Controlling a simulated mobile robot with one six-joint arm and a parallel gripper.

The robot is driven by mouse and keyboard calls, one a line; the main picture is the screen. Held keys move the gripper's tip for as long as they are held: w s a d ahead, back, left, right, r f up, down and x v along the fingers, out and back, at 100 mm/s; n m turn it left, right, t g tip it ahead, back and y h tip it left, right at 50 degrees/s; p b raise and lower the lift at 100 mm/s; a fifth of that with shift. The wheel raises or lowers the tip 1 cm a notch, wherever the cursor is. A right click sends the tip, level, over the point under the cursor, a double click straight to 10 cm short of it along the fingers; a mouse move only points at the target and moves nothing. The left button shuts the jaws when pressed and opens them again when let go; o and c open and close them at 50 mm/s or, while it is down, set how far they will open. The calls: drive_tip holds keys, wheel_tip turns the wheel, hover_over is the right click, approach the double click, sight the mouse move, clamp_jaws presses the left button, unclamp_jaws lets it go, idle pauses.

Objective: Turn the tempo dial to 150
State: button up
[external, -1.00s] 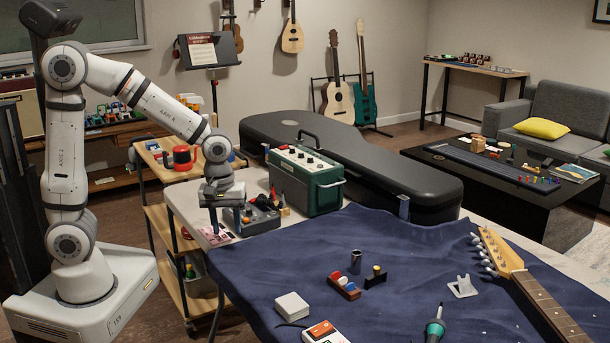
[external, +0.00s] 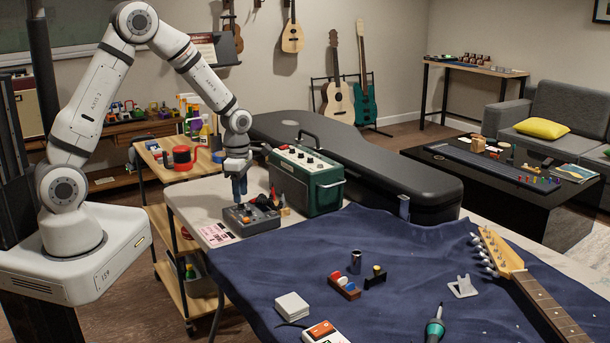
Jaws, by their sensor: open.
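A dark grey box with knobs (external: 250,217) sits at the left end of the workbench, and one knob on it looks orange. Which knob is the tempo dial, and what it reads, is too small to tell. My gripper (external: 239,193) points down just above the back left part of this box. Its fingers are open and hold nothing that I can see. The fingertips come close to the box top, and I cannot tell whether they touch a knob.
A green amplifier (external: 306,181) stands close to the right of the box, with a black guitar case (external: 420,185) behind. A pink-marked sheet (external: 217,233) lies in front left. A blue cloth (external: 270,280) bears small parts, a screwdriver (external: 436,325) and a guitar neck (external: 535,295).

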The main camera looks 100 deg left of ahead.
sight(241, 205)
drive_tip(key=shift+f, duration=1.35)
drive_tip(key=shift+c, duration=0.6)
clamp_jaws()
